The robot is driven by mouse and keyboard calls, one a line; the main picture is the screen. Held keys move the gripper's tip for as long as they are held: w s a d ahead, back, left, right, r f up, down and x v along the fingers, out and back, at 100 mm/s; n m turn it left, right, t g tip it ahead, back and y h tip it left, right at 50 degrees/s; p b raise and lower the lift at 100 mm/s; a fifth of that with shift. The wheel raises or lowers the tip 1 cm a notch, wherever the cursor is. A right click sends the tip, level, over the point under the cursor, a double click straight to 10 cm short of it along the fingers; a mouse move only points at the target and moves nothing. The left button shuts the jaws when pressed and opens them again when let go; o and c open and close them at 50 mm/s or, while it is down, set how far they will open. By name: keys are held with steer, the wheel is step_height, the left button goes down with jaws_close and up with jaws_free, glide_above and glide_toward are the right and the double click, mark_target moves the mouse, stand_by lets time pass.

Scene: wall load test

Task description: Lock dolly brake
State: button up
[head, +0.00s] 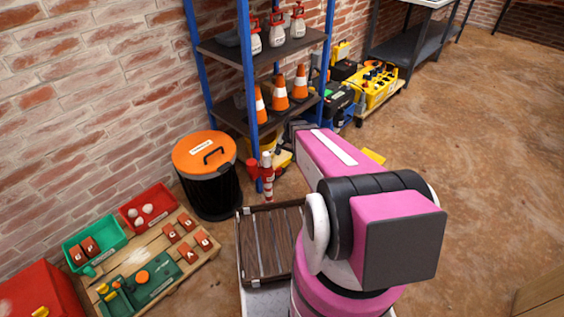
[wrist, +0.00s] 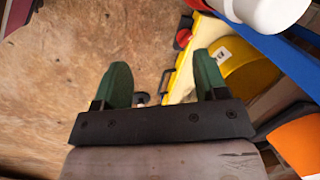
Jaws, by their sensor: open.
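In the wrist view, a yellow platform edge (wrist: 183,85) that looks like the dolly's lies beyond my fingers, with a yellow round drum (wrist: 250,75) by it. A red knob (wrist: 182,38) and a black bent handle (wrist: 167,82) show at its edge. A small dark part (wrist: 142,98), perhaps a caster or the brake, shows low between the fingers. My gripper (wrist: 161,80) has two green fingers spread apart, with nothing held. In the head view my pink arm hides most of this area; a yellow corner (head: 373,156) shows beyond it. The brake's state cannot be told.
A blue-post shelf (head: 248,70) with cones and spray bottles stands close on the left. A black bin with an orange lid (head: 204,152), a red-and-white post (head: 267,178) and a pallet of trays (head: 205,250) are nearer. Floor (head: 480,150) at the right is clear.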

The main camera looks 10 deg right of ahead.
mark_target(277, 169)
steer(key=w+f+n+t, duration=0.1)
steer(key=w+f+n, duration=0.2)
steer(key=f, duration=0.6)
steer(key=w+a+f+n+t, duration=0.1)
steer(key=w+f+n, duration=0.1)
steer(key=w+f, duration=0.5)
steer(key=w+f+n+t+h, duration=0.1)
steer(key=w+f+n+t, duration=0.1)
steer(key=w+f, duration=0.4)
steer(key=shift+w+a+f+n, duration=0.15)
steer(key=shift+f+n, duration=0.25)
steer(key=shift+f, duration=0.8)
steer(key=shift+s+a+f+n, duration=0.1)
steer(key=shift+f+n, duration=0.3)
steer(key=shift+f, duration=0.8)
steer(key=c, duration=0.7)
